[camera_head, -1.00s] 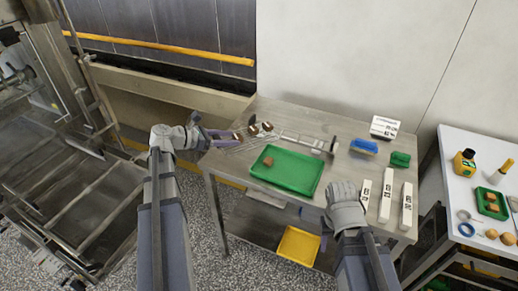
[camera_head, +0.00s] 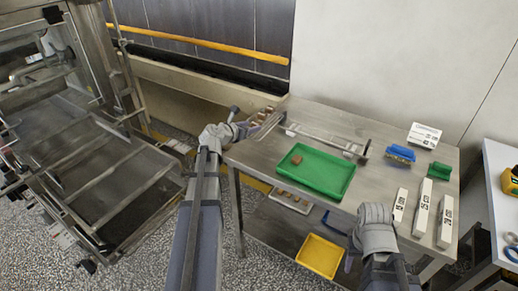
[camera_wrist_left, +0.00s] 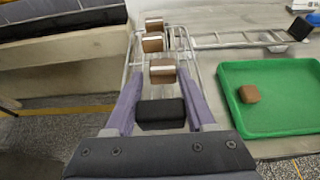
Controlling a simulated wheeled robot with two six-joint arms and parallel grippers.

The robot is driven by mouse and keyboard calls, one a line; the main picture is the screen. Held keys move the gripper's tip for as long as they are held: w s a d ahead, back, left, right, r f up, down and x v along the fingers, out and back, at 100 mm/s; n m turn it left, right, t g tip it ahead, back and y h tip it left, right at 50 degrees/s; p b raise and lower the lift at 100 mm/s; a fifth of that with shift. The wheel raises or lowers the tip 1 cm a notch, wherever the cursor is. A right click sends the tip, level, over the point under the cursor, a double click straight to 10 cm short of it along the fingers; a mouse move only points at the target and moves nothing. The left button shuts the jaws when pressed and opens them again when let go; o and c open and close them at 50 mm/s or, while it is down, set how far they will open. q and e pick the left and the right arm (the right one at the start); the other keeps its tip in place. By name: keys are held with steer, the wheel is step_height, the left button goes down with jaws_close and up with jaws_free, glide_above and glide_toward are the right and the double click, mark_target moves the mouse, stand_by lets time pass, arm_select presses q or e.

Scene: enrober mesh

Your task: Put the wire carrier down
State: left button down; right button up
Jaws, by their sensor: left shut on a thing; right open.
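My left gripper (camera_head: 245,125) is shut on the dark handle (camera_wrist_left: 160,113) of the wire carrier (camera_wrist_left: 186,58). The carrier points away from the gripper and bears 3 brown blocks in a row (camera_wrist_left: 162,70). In the head view the carrier (camera_head: 263,116) is small, at the back left edge of the steel table (camera_head: 385,180); I cannot tell whether it touches the table. My right gripper (camera_head: 340,240) is open and empty, by the table's front edge.
A metal rail frame (camera_head: 325,137) lies on the table behind a green tray (camera_head: 318,188) with a brown block (camera_head: 296,160). A blue brush (camera_head: 400,153), green block (camera_head: 438,171) and white labelled strips (camera_head: 422,206) are at the right. A wire-belt machine (camera_head: 100,170) stands left.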

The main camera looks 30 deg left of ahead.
mark_target(251, 154)
arm_select(q)
steer(key=shift+f+b, duration=5.1)
steer(key=shift+r, duration=0.15)
steer(key=shift+c, duration=1.2)
jaws_free()
